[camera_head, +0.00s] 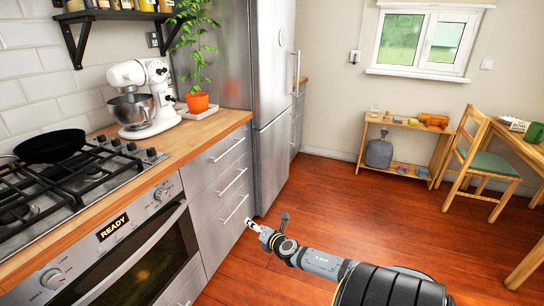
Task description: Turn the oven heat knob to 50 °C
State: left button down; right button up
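The steel oven (150,262) is at the lower left, under the gas hob. Its front panel has a round silver knob (52,279) at the near end and another knob (160,194) at the far end. Which one is the heat knob, and their settings, are too small to read. Between them a display (113,227) reads "READY". My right gripper (267,219) reaches in from the bottom right, in front of the drawers and to the right of the oven. Its fingers look spread apart and empty, touching no knob. My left gripper is out of view.
The oven door handle (135,256) runs below the panel. A black pan (50,146) sits on the hob (85,180). A stand mixer (143,98) and potted plant (197,102) stand on the wooden counter. Drawers with bar handles adjoin the oven. The wooden floor (400,220) is open.

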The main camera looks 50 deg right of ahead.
jog(key=s+f, duration=0.1)
jog(key=s+d+f+m, duration=0.1)
jog(key=shift+s+g+h, duration=0.3)
jog(key=shift+s, duration=0.1)
